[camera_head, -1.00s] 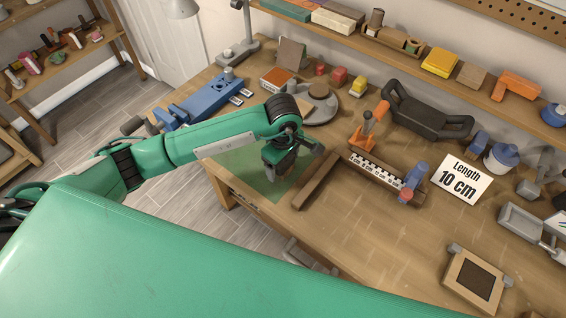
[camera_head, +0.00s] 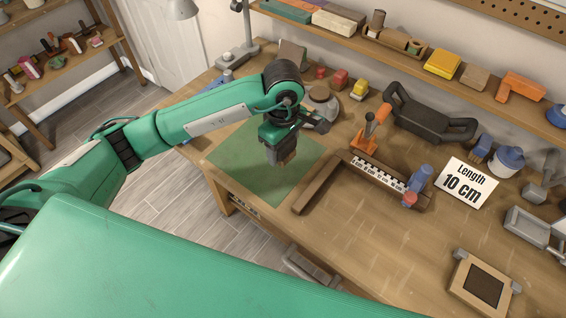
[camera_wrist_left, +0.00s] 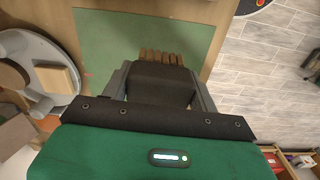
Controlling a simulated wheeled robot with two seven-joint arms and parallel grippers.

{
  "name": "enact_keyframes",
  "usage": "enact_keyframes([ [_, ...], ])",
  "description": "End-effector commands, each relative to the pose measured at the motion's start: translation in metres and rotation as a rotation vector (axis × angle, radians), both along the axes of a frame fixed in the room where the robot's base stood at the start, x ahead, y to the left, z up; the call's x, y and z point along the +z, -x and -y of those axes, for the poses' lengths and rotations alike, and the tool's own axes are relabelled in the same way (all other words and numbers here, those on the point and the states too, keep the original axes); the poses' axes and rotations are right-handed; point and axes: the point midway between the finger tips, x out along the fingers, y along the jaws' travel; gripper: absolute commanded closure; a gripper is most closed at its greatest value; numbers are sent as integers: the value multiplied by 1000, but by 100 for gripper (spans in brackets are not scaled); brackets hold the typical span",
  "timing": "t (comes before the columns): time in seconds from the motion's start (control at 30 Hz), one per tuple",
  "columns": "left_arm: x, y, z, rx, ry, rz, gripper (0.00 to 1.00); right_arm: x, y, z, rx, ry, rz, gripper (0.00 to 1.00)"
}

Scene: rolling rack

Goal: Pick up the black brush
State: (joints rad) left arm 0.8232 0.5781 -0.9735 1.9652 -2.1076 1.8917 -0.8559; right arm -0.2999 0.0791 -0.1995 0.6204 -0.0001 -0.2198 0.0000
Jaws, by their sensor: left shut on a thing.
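My left gripper (camera_head: 279,146) points down over the green mat (camera_head: 237,159) at the bench's left end. In the left wrist view its two fingers (camera_wrist_left: 160,88) are closed on the sides of the black brush (camera_wrist_left: 158,80). Several brown bristle tufts (camera_wrist_left: 160,57) stick out beyond the fingertips, with the mat behind them. In the head view the brush's brown end (camera_head: 286,158) shows below the gripper, seemingly above the mat. The arm and fingers hide most of the brush there. My right gripper is in neither view.
A wooden L-shaped frame with a ruler (camera_head: 379,172) lies right of the mat. An orange clamp (camera_head: 371,132) stands behind it. A round grey stand (camera_head: 322,108) is behind the gripper, and a "Length 10 cm" card (camera_head: 463,182) is at right. The front middle bench is clear.

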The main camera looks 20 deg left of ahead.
Motion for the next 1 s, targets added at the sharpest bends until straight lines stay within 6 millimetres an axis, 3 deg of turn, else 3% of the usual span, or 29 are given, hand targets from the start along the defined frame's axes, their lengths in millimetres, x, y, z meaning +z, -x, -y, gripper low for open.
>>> enact_keyframes([
  [0.2,63,-1,0,-2,0,9,67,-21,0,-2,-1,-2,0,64],
  [0.4,95,-1,0,-1,-2,4,67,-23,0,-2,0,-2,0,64],
  [0.7,117,0,0,-1,-1,1,67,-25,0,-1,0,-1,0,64],
  [1.0,119,0,0,0,-1,0,67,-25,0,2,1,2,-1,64],
])
